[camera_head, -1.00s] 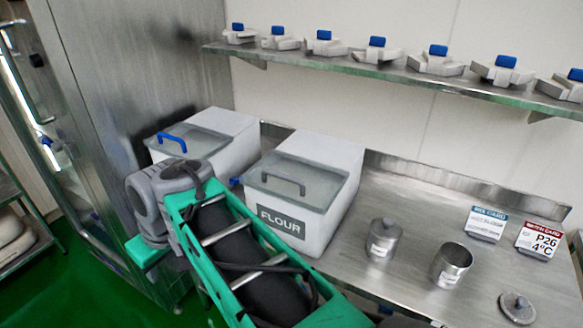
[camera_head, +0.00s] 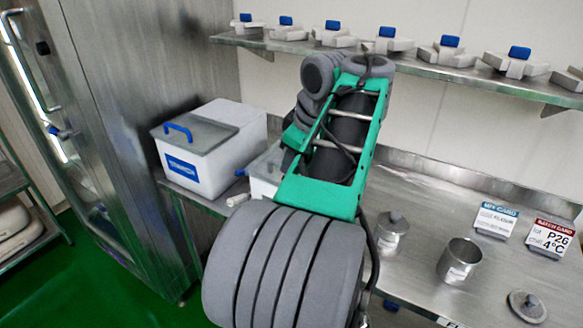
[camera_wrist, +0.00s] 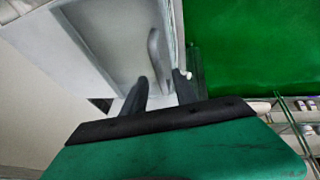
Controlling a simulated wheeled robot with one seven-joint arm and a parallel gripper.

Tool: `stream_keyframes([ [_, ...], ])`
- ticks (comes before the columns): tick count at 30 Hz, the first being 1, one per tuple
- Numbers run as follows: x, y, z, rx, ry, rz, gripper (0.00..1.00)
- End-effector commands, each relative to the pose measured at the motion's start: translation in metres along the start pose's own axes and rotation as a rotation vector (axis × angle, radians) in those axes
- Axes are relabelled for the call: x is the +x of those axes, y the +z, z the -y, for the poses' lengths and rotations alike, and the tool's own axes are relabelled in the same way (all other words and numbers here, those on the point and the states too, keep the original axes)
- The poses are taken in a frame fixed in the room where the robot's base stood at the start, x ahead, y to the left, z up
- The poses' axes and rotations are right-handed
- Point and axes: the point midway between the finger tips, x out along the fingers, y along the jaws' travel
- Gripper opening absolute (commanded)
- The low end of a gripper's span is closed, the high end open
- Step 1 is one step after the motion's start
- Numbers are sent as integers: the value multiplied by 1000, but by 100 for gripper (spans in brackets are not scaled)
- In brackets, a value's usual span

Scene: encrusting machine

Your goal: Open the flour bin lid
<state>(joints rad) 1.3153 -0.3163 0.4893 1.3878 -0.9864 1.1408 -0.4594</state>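The flour bin (camera_head: 262,185) stands on the steel counter in the head view. My raised arm hides most of it, including its label and lid handle. In the wrist view, a pale grey bin surface, apparently its lid (camera_wrist: 105,38), fills the upper left. A grey upright handle (camera_wrist: 157,52) rises from it. My gripper (camera_wrist: 160,76) is open in the wrist view, its two dark fingers apart. The handle's lower end shows between the fingertips; I cannot tell whether they touch it. My gripper is hidden in the head view.
A second white bin (camera_head: 235,150) with a blue handle and blue label stands to the left. A lidded canister (camera_head: 391,235), an open canister (camera_head: 459,260) and two cards (camera_head: 495,220) are on the counter at right. A shelf (camera_head: 430,68) with blue-topped parts runs above.

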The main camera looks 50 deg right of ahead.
Motion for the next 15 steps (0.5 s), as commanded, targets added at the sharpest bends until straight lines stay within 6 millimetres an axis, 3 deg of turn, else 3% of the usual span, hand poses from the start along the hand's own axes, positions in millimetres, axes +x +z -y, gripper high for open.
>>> stream_keyframes([
  [3, 10, 0, 0, -1, 2, -1, 34],
  [10, 10, -1, 0, 0, 2, -1, 34],
  [15, 10, -1, 0, 0, 1, -1, 21],
])
